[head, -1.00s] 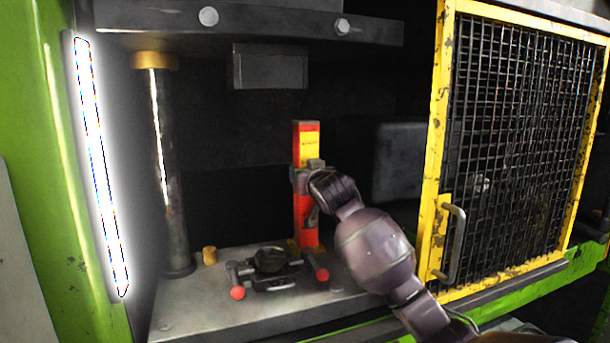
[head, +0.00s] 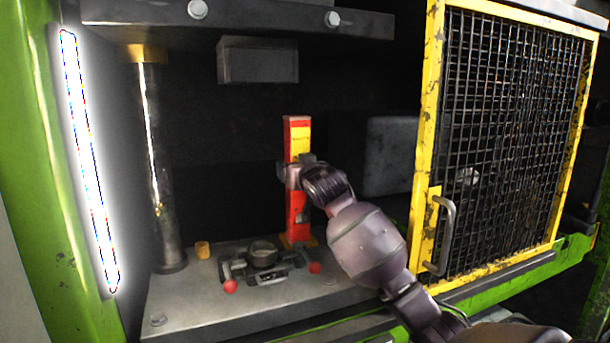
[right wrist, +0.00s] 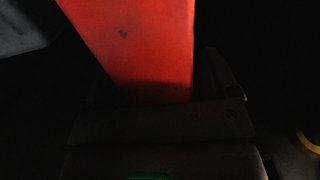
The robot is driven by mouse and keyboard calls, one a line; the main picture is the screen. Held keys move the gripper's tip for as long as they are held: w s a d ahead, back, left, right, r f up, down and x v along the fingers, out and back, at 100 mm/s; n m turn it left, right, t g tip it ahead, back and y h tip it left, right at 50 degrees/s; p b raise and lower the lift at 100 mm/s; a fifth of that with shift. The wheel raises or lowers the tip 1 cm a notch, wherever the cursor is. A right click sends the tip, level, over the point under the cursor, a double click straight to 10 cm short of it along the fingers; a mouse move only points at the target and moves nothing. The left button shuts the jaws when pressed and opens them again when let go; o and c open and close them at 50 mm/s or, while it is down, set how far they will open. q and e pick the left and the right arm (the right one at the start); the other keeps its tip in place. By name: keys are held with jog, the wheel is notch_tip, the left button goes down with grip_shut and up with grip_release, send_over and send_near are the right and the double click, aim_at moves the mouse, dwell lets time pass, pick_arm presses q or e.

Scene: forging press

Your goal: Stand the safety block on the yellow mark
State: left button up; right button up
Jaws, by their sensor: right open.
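The safety block (head: 297,140) is a tall red post with a yellow label on its upper part. It stands upright on the press bed in the head view. A little of the yellow mark (head: 285,241) shows at its foot; the block covers the rest. My right gripper (head: 298,175) is open at the block's middle, with its fingers about the post. The right wrist view shows the red block (right wrist: 140,45) close in front of the dark gripper (right wrist: 160,105); contact cannot be told. My left gripper is not in view.
A die fixture (head: 262,255) with red-knobbed handles sits left of the block on the press bed (head: 190,300). The upper die (head: 258,62) hangs above. A guide column (head: 160,170) stands at left; a yellow mesh guard (head: 500,140) is at right. Free bed lies in front.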

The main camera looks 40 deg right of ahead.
pick_arm(q)
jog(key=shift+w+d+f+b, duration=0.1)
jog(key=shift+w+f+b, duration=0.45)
jog(key=shift+b, duration=0.65)
pick_arm(e)
jog(key=v, duration=1.1)
jog(key=shift+s, duration=0.4)
jog(key=shift+f, duration=0.1)
